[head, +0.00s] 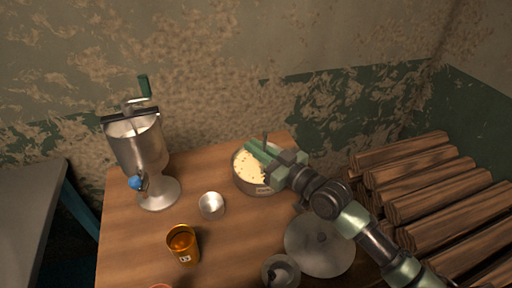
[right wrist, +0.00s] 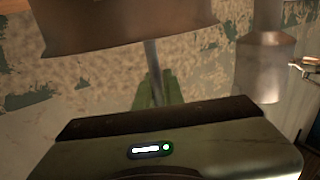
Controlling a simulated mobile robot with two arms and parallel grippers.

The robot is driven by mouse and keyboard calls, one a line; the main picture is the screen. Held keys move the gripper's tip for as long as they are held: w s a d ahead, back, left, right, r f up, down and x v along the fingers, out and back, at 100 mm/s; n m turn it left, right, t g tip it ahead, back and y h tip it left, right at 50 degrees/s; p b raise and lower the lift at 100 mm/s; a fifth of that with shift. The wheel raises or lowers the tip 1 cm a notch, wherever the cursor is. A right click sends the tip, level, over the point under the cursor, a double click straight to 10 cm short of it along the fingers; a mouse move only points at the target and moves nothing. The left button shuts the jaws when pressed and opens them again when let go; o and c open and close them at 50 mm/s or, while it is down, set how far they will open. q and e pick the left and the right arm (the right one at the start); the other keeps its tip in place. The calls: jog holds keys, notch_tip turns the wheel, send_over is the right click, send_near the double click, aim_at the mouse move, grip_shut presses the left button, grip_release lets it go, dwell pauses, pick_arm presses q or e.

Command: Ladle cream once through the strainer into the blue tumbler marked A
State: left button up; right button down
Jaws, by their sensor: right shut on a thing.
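A round metal pot (head: 264,189) of pale, speckled cream (head: 249,166) stands at the back right of the table. My right gripper (head: 258,149), with green fingers, is over the pot's far rim. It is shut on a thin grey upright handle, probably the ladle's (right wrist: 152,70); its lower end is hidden. An amber tumbler (head: 183,246) with a small pale label stands near the front; I cannot read the letter surely. No blue tumbler is visible. I cannot make out a strainer; a small metal cup (head: 211,205) stands mid-table. My left gripper is not in view.
A metal machine with a crank and blue knob (head: 138,150) stands at the back left. A grey disc (head: 320,246) and a small metal bowl (head: 281,270) lie front right. Stacked logs (head: 430,200) are right of the table. An orange rim (head: 161,286) shows at the bottom edge.

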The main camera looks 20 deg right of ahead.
jog(key=shift+r, duration=0.1)
notch_tip(320, 180, up, 8)
jog(key=p, duration=0.8)
dwell(0.5)
jog(key=shift+r, duration=0.15)
jog(key=shift+s+a+n+p, duration=0.25)
jog(key=shift+a+n+p, duration=0.2)
jog(key=shift+n, duration=0.25)
jog(key=shift+s+a+n+p, duration=0.25)
jog(key=shift+a+n+p, duration=0.15)
jog(key=shift+n, duration=0.3)
jog(key=shift+a, duration=0.1)
dwell(0.3)
